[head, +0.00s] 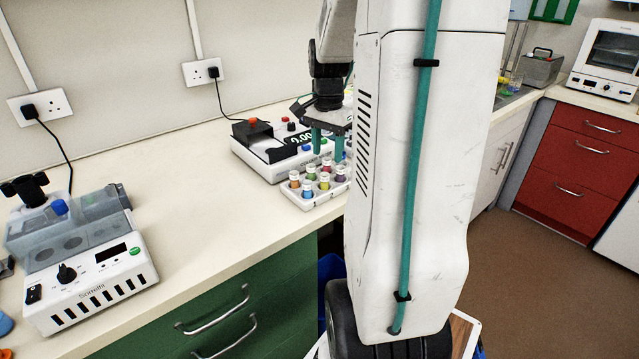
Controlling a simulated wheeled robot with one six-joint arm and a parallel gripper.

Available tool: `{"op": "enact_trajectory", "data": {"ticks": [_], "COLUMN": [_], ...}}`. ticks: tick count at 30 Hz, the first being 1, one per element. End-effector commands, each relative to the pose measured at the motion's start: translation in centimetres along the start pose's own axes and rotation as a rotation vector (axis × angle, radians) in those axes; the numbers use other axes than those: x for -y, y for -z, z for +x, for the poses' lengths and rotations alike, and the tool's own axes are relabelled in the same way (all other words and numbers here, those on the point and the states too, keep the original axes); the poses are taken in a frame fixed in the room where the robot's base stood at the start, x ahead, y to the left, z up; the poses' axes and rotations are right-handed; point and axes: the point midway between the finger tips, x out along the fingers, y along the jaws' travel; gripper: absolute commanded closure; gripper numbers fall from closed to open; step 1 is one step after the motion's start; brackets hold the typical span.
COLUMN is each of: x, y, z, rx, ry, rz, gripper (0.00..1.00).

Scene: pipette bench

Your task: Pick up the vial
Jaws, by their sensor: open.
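Several small vials with white caps and coloured bands stand in a white rack (312,204) near the bench's front edge. I see an orange-banded vial (294,182), a blue-banded one (308,191), a yellow-green one (311,172) and a purple one (340,174). I cannot tell which vial the task means. My gripper (328,151) points down with two teal fingers, open and apart, above the back of the rack. Nothing shows between the fingers. My white column hides the rack's right side and part of my arm.
A white balance-like device (262,160) with a display stands just behind the rack. A white device with a knob and a clear cover (95,285) stands at the left. The bench top (200,215) between them is clear. Green drawers (245,310) are below.

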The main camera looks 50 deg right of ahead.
Motion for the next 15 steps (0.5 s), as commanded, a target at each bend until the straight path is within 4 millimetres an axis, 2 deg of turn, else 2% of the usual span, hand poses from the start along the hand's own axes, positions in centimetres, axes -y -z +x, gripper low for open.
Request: {"op": "enact_trajectory", "data": {"ticks": [10,15], "x": [0.2,0.2], "y": [-0.8,-0.7], "z": [4.8,6.0], "rx": [0.002,0.000], "ry": [-0.002,0.000], "rz": [-0.004,-0.004], "gripper": [0.52,0.52]}}
